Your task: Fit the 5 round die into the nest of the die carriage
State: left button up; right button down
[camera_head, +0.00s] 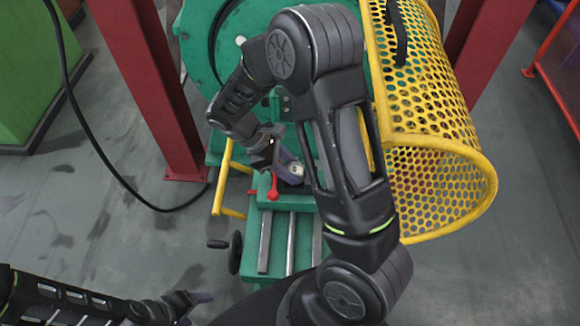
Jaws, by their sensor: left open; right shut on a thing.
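My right gripper (288,166) is shut on a small pale round die (296,169) and holds it at the top of the green die carriage (265,205). My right arm and gripper cover much of this area. The nest is hidden, and I cannot tell whether the die touches it. A red lever (273,188) stands at the front of the carriage, just below the gripper. My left gripper (200,298) is low at the bottom left, away from the carriage. Its fingers are small in view and hold nothing that I can see.
Rails (291,240) run forward from the carriage, with a black handwheel (235,252) at their left. A yellow perforated guard (430,110) stands open at the right. Red posts (155,90) flank the green machine. A black cable (90,140) lies at the left.

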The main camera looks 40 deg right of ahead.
jog(key=shift+f+b, duration=0.3)
jog(key=shift+f, duration=0.15)
jog(key=c, duration=0.9)
grip_release()
jog(key=shift+o, duration=0.2)
jog(key=shift+a, duration=0.1)
jog(key=v, duration=0.7)
jog(key=shift+w+r, duration=0.15)
jog(key=shift+r, duration=0.2)
jog(key=shift+a, duration=0.1)
